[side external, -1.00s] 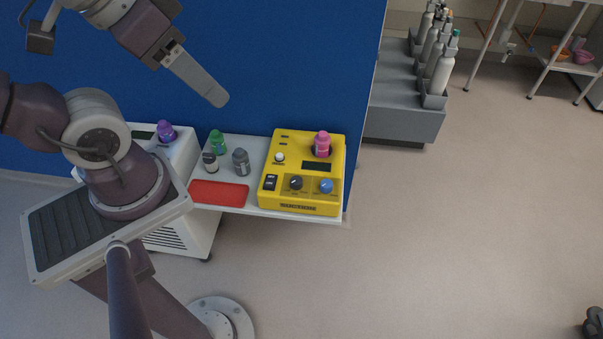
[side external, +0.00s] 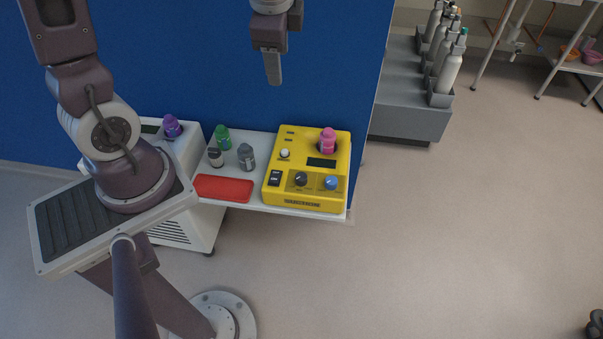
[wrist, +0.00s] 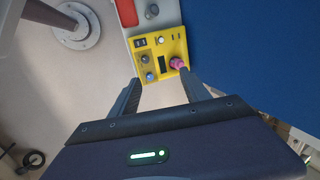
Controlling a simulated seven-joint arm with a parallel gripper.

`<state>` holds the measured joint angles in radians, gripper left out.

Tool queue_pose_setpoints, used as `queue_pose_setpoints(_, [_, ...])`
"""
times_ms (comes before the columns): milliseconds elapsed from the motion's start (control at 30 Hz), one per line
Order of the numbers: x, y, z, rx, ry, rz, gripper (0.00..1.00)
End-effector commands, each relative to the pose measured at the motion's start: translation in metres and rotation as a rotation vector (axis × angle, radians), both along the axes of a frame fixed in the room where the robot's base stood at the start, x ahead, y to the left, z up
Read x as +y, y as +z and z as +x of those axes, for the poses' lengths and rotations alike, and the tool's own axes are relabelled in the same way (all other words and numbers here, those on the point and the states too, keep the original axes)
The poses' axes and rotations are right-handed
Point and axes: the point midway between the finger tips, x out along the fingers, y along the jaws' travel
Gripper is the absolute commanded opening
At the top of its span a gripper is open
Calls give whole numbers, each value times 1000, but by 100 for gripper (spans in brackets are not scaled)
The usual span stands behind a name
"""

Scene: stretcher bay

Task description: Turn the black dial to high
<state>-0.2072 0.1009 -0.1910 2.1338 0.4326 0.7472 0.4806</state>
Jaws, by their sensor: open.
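The black dial (side external: 300,179) sits on the front of a yellow device (side external: 318,135), between a black rocker switch (side external: 274,178) and a blue dial (side external: 331,183). The dial's pointer setting is too small to read. The black dial also shows in the wrist view (wrist: 145,59). My gripper (side external: 274,82) is high above and behind the device, pointing down and touching nothing. In the wrist view its two fingers (wrist: 160,88) are spread apart and empty, with the yellow device beyond them.
A pink bottle (side external: 328,141) stands in the device's back right. Left of the device are a red tray (side external: 223,188), a grey bottle (side external: 246,157), a white bottle with a dark cap (side external: 215,157) and a green bottle (side external: 222,137). A blue wall panel (side external: 200,60) rises behind the shelf.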

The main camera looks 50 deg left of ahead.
Motion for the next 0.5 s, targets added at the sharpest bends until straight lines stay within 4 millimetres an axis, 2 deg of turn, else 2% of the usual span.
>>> queue_pose_setpoints(33, [10,-31,20,80,-102,17,55])
queue_pose_setpoints(67, [15,-49,32,121,-174,25,55])
queue_pose_setpoints(100, [21,-76,46,172,-270,28,55])
queue_pose_setpoints(167, [28,-120,63,240,-413,17,55])
queue_pose_setpoints(200, [31,-151,71,277,-508,0,55])
queue_pose_setpoints(300, [33,-227,80,339,-718,-58,55])
queue_pose_setpoints(400, [28,-287,78,362,-870,-116,55])
queue_pose_setpoints(500, [23,-323,74,364,-960,-152,55])
